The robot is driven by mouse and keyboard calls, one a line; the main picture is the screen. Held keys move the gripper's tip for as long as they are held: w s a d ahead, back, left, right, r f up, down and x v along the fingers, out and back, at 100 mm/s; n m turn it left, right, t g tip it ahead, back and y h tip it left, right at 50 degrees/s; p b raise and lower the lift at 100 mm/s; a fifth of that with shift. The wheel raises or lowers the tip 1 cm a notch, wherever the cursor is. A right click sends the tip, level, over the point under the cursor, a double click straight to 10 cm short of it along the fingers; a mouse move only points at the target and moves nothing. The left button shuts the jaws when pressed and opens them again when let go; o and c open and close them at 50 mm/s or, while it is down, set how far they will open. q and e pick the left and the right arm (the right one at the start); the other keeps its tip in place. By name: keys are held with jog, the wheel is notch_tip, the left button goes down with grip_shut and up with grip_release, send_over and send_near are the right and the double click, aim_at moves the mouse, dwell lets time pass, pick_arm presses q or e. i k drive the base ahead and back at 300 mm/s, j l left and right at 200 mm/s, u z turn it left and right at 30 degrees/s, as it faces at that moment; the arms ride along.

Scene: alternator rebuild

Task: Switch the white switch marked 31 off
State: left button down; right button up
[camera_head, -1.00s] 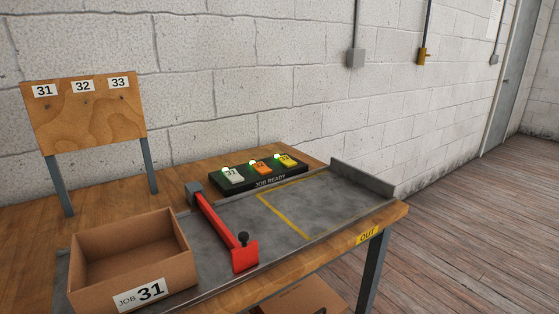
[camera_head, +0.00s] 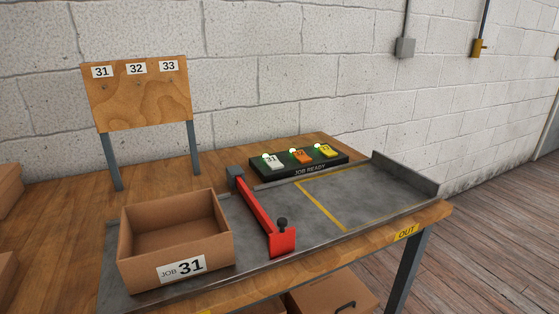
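The white switch marked 31 (camera_head: 272,162) is the leftmost of three on the black JOB READY panel (camera_head: 310,170) at the back of the table. A small green light (camera_head: 266,155) glows at its top. The orange switch (camera_head: 302,157) marked 32 and the yellow switch (camera_head: 326,151) stand to its right, each with a green light lit. Neither of my grippers is in the view.
An open cardboard box (camera_head: 175,231) labelled JOB 31 sits on the grey tray (camera_head: 255,274) at the front left. A red lever arm (camera_head: 262,215) with a black knob lies between box and panel. A wooden board (camera_head: 137,94) numbered 31, 32, 33 stands behind. The yellow-marked area is clear.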

aim_at(273, 162)
jog(key=i+l, duration=0.25)
jog(key=l, duration=0.15)
jog(key=i+l, duration=0.2)
jog(key=l, duration=0.2)
jog(key=i+l, duration=0.25)
jog(key=l, duration=0.15)
jog(key=i+l, duration=0.25)
jog(key=l, duration=0.15)
jog(key=i+l, duration=0.2)
jog(key=l, duration=0.2)
